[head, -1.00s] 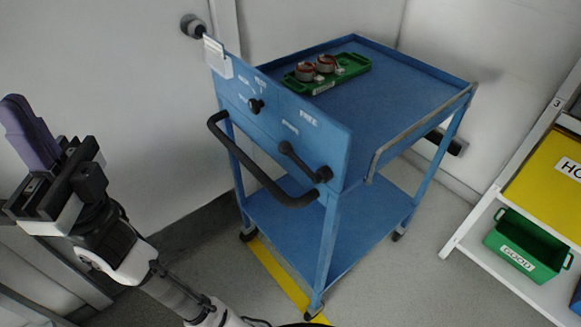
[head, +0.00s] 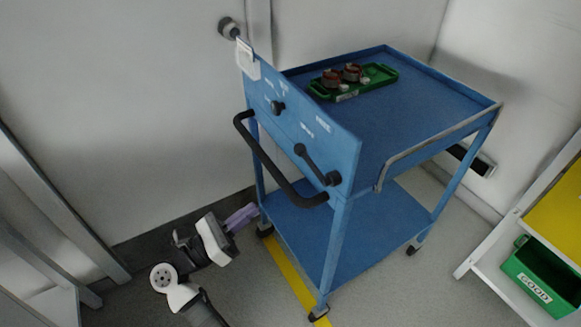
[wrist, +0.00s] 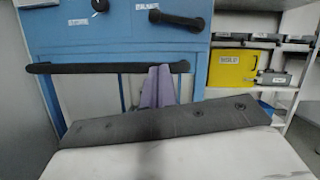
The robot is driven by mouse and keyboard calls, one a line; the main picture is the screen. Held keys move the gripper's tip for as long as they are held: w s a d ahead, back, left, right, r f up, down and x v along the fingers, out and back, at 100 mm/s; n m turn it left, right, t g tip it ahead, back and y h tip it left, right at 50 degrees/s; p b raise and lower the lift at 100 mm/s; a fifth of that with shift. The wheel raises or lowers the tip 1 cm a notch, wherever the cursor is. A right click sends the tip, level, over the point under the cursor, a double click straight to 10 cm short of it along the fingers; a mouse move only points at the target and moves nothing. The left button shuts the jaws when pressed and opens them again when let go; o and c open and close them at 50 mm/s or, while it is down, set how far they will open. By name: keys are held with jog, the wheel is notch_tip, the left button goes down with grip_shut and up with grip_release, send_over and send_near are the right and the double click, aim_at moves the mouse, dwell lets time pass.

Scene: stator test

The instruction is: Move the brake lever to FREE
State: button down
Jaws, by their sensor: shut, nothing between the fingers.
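The brake lever (head: 316,163) is a black bar with a round knob on the cart's blue front panel (head: 345,150). Its pivot is at the panel's lower right, and its knob end points up-left, just under the BRAKE label (head: 307,129). The FREE label (head: 323,124) is up and right of that. In the wrist view the lever (wrist: 178,20) lies nearly level at the top. My gripper (head: 243,216) has purple fingers, shut and empty, low at the cart's left side, below the lever. In the wrist view the fingertips (wrist: 160,72) overlap the right end of the handle; contact is unclear.
A black push handle (head: 275,170) juts out before the panel. Another black knob (head: 278,107) sits on the panel. A green tray (head: 372,82) with parts is on the cart top. Shelving with a green GOOD bin (head: 540,275) stands right.

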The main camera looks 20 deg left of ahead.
jog(key=p, duration=0.3)
send_near(297, 154)
jog(key=w+d+f, duration=0.1)
jog(key=w, duration=0.1)
jog(key=w+d+f, duration=0.2)
jog(key=shift+d, duration=0.1)
jog(key=shift+w+d+r+p, duration=0.15)
jog(key=shift+w+r+p, duration=0.4)
jog(key=shift+r, duration=0.25)
jog(key=shift+w+d+r+p, duration=0.15)
jog(key=shift+w+r+p, duration=0.35)
jog(key=shift+r, duration=0.3)
